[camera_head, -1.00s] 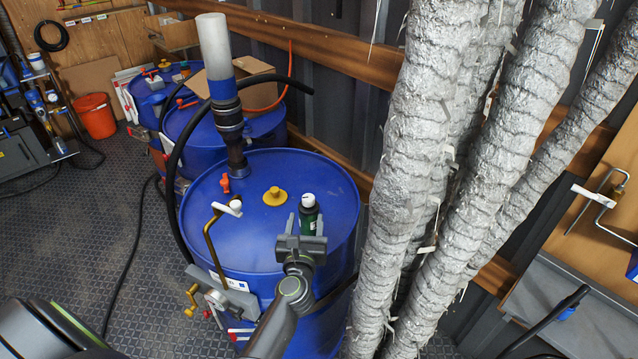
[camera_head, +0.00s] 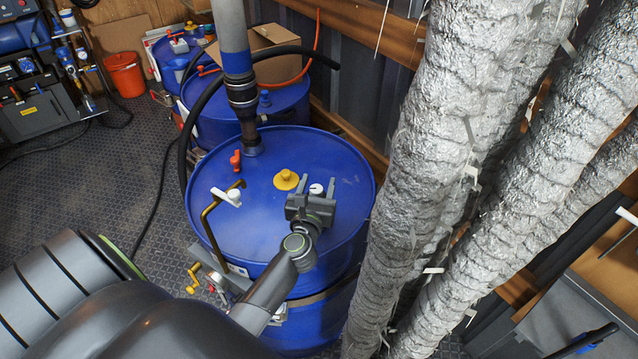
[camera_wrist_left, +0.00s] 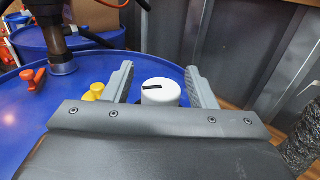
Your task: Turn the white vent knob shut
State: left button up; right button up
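The white knob (camera_head: 316,188) sits toward the right of the blue drum's (camera_head: 270,230) top, with a black bar mark that shows in the left wrist view (camera_wrist_left: 161,92). My left gripper (camera_head: 310,192) is open around it. In the left wrist view one finger stands on each side of the knob, with a narrow gap on both sides. The black and green body below the knob, seen earlier, is hidden behind my gripper. My right gripper is not in view.
On the drum top are a yellow cap (camera_head: 286,180), a red valve handle (camera_head: 235,160), a white handle (camera_head: 228,197) on a brass pipe and a tall hose fitting (camera_head: 241,95). Silver-wrapped hoses (camera_head: 440,170) hang close to the right. More blue drums stand behind.

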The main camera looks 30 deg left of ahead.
pick_arm(q)
jog(key=c, duration=0.9)
jog(key=shift+c, duration=0.2)
